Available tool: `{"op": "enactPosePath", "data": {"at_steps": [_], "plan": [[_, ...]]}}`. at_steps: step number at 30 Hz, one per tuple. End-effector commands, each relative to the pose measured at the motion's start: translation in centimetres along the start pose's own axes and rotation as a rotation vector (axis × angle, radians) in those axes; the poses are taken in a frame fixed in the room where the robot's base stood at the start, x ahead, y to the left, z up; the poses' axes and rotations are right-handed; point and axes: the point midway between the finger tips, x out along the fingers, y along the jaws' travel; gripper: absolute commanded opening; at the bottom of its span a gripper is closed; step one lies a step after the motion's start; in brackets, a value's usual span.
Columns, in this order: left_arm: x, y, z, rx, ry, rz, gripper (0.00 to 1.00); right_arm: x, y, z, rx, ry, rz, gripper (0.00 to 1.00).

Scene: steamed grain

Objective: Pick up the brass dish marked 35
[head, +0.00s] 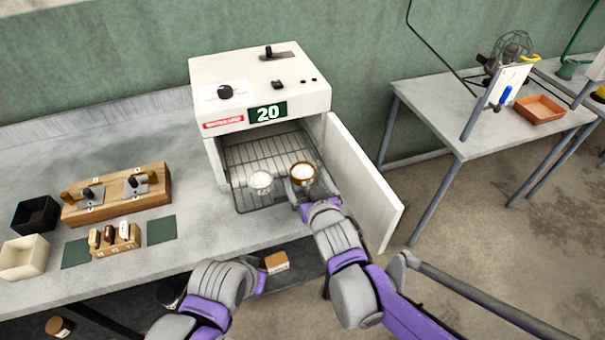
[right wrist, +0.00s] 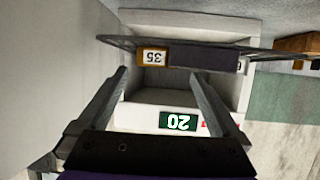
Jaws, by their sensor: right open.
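The brass dish marked 35 (head: 303,173) is a round brass-rimmed dish with pale contents, on the right of the oven's wire rack (head: 246,208). In the right wrist view, which is upside down, its brass face with the label 35 (right wrist: 153,58) shows between my finger lines. My right gripper (head: 302,187) is open at the near side of the dish; its fingers (right wrist: 161,78) appear short of it. I cannot tell whether they touch it. A clear round dish (head: 260,182) stands to the left on the rack. My left arm is low in front of the bench; its fingers cannot be made out.
The white oven (head: 255,75) shows 20, and its door (head: 365,185) stands open right of my right arm. Left on the bench are a wooden block with knobs (head: 118,196), a small wooden stand (head: 115,240), a black box (head: 36,215) and a cream box (head: 24,257).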

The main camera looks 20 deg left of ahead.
Motion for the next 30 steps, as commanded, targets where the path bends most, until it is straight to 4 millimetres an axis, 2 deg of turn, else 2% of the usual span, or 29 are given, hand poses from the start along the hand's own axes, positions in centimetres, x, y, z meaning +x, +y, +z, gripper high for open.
{"op": "enactPosePath", "data": {"at_steps": [5, 15, 25, 30], "plan": [[-0.1, 0.0, -0.1, 0.000, 0.001, 0.000, 0.00, 1.0, 0.1, 0.0, 0.000, 0.000, 0.000, 1.00], [-0.4, 0.0, -0.5, 0.000, 0.004, 0.000, 0.00, 5.2, 0.4, -0.1, 0.000, 0.000, 0.000, 1.00], [-0.4, 0.0, -0.5, 0.000, 0.004, 0.000, 0.00, 5.8, 0.4, 0.0, 0.000, 0.000, 0.000, 1.00], [-0.4, 0.0, -0.5, 0.000, 0.004, 0.000, 0.00, 5.8, 0.4, 0.0, 0.000, 0.000, 0.000, 0.69]]}}
